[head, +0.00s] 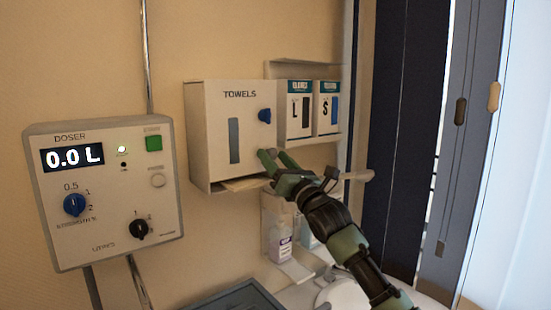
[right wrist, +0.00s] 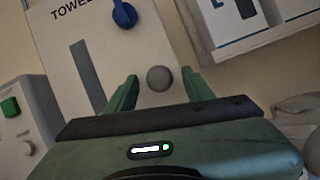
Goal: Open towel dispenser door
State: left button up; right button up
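The towel dispenser (head: 205,130) is a pale wall box marked TOWELS, with its front door shut. The door has a narrow slot window (head: 234,141) and a blue turn knob (head: 265,115), also in the right wrist view (right wrist: 124,14). My right gripper (head: 272,158) is at the door's lower right corner, below the blue knob. In the right wrist view its green fingers (right wrist: 160,88) are apart, with a round grey knob (right wrist: 160,78) seen between them. I cannot tell whether they touch it. My left gripper is not in view.
The doser panel (head: 105,190) is on the wall at the left. Glove boxes (head: 308,108) hang right of the dispenser. Bottles (head: 281,240) stand below it, near a sink edge (head: 235,298). Dark panels (head: 400,130) stand at the right.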

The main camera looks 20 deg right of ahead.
grip_shut()
dwell(1.3)
